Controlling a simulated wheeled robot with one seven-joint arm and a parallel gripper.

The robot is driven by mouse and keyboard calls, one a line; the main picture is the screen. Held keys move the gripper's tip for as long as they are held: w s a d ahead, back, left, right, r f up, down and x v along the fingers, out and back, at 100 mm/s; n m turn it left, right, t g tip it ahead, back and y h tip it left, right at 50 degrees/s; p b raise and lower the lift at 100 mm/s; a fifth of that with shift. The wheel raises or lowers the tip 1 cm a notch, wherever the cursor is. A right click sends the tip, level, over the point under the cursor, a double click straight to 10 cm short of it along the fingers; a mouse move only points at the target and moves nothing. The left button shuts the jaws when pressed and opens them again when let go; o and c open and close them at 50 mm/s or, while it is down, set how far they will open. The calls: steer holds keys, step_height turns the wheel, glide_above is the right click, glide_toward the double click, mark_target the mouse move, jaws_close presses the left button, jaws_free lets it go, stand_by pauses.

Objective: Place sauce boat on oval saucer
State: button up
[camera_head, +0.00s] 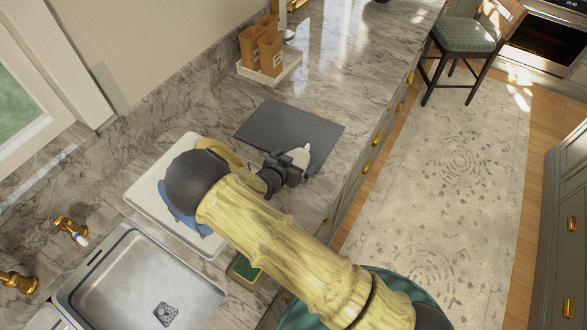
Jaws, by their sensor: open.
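A small white object (301,155), which looks like the sauce boat, is at the dark grey mat (268,122), near its front right part. My gripper (297,171) is open right at this white object. Its dark fingers overlap the object's near side, and I cannot tell whether they touch it. The gripper and wrist hide part of the object and mat. I cannot make out an oval saucer for certain; my arm covers much of the counter around the white drying tray (141,190).
Blue (189,222) and yellow (222,152) dishware shows around my arm at the drying tray. A sink (128,275) lies at lower left. A white tray (293,70) with brown containers (262,48) stands behind the mat. The counter beyond (340,60) is mostly clear.

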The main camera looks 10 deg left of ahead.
stand_by(0.4)
steer(key=c, duration=1.2)
steer(key=shift+r, duration=0.1)
step_height(320, 180, up, 10)
steer(key=shift+f+b, duration=0.1)
steer(key=shift+b, duration=1)
